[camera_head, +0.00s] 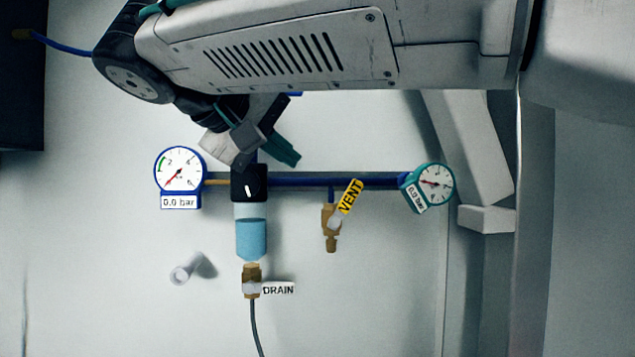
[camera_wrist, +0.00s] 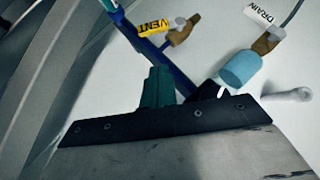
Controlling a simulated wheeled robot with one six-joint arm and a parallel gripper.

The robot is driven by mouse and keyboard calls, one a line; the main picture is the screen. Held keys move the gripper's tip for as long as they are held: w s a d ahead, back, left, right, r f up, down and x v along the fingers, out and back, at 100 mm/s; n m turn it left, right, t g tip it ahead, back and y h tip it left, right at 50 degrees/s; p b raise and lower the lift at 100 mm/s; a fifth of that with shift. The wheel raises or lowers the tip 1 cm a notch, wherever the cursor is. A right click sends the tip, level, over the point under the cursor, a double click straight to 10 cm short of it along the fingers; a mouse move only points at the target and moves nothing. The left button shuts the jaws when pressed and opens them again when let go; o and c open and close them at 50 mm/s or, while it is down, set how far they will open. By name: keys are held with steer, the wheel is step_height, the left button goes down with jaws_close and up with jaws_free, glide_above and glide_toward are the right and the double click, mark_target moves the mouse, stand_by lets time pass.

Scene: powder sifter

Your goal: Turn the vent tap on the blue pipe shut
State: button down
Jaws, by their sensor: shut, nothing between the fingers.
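The vent tap (camera_head: 331,218) is a small brass valve hanging below the horizontal blue pipe (camera_head: 372,182). Its yellow VENT tag (camera_head: 349,196) slants up and to the right from a pale round hub. In the wrist view the brass vent tap (camera_wrist: 184,31) and its yellow tag (camera_wrist: 153,27) show at the top, beyond the fingers. My gripper (camera_head: 287,155) has teal fingers, shut and empty, just above the pipe and to the upper left of the tap, apart from it. The fingers of my gripper (camera_wrist: 157,80) also show in the wrist view.
A white gauge (camera_head: 180,168) at left and a teal-rimmed gauge (camera_head: 434,184) at right both read 0.0 bar. A black valve block (camera_head: 249,183) sits above a blue bowl (camera_head: 251,240) and a brass DRAIN tap (camera_head: 251,281). A grey post (camera_head: 533,230) stands at right.

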mark_target(345, 205)
steer(key=shift+t, duration=0.5)
steer(key=x, duration=0.3)
steer(key=d+x, duration=0.1)
steer(key=x, duration=0.3)
steer(key=s+x, duration=0.1)
steer(key=x, duration=0.2)
steer(key=shift+d+f, duration=0.1)
steer(key=shift+d, duration=0.3)
steer(key=shift+d+f, duration=0.25)
steer(key=shift+d, duration=0.15)
steer(key=shift+w, duration=0.1)
steer(key=shift+a, duration=0.2)
steer(key=shift+d, duration=0.1)
steer(key=shift+d, duration=0.1)
